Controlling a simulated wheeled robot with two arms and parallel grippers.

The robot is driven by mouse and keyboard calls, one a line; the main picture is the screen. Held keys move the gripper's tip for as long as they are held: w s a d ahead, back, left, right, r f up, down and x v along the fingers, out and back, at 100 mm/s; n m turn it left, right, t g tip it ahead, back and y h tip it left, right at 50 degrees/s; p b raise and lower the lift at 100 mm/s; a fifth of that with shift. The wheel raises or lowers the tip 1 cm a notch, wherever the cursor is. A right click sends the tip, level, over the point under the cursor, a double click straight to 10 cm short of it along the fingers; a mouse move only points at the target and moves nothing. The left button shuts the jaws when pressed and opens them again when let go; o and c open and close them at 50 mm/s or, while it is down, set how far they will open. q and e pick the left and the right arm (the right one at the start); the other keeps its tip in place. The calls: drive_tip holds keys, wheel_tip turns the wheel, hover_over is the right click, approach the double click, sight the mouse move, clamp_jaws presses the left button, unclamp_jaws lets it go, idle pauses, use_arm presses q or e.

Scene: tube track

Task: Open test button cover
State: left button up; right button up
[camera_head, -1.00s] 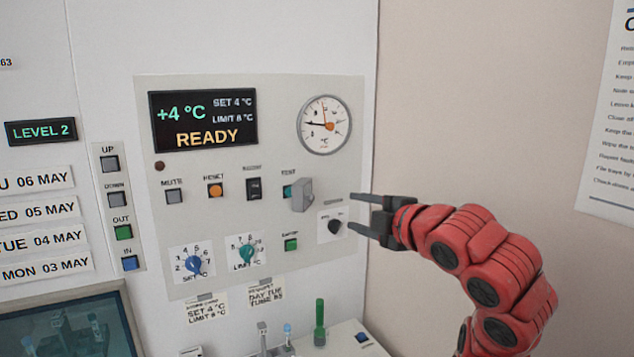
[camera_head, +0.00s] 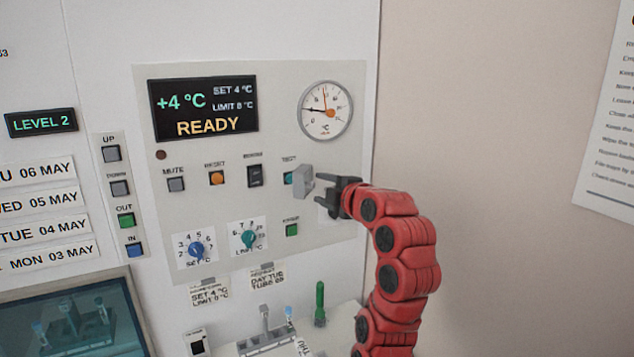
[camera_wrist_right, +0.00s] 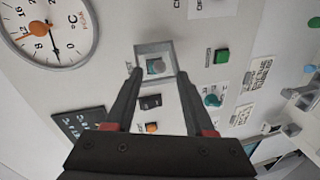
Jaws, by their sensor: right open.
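The grey test button cover (camera_head: 304,183) stands out from the panel under the TEST label. Part of the teal test button (camera_head: 288,178) shows at its left. In the right wrist view the cover (camera_wrist_right: 141,49) looks like a square grey frame with the button (camera_wrist_right: 156,66) inside it. My right gripper (camera_head: 323,190) is open, just right of the cover. In the wrist view its fingertips (camera_wrist_right: 159,72) lie to either side of the cover's near part. I cannot tell whether they touch it. My left gripper is not in view.
The panel carries a round gauge (camera_head: 325,110) above, a READY display (camera_head: 203,108), an orange reset button (camera_head: 216,178), a green button (camera_head: 292,230) and two knobs below. A green tube (camera_head: 320,300) stands below the panel.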

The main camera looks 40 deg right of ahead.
sight(307, 182)
drive_tip(key=shift+p+x, duration=0.35)
drive_tip(key=shift+x, duration=0.65)
drive_tip(key=shift+w+d, duration=0.15)
drive_tip(key=shift+w, duration=0.25)
clamp_jaws()
drive_tip(key=shift+f, duration=0.1)
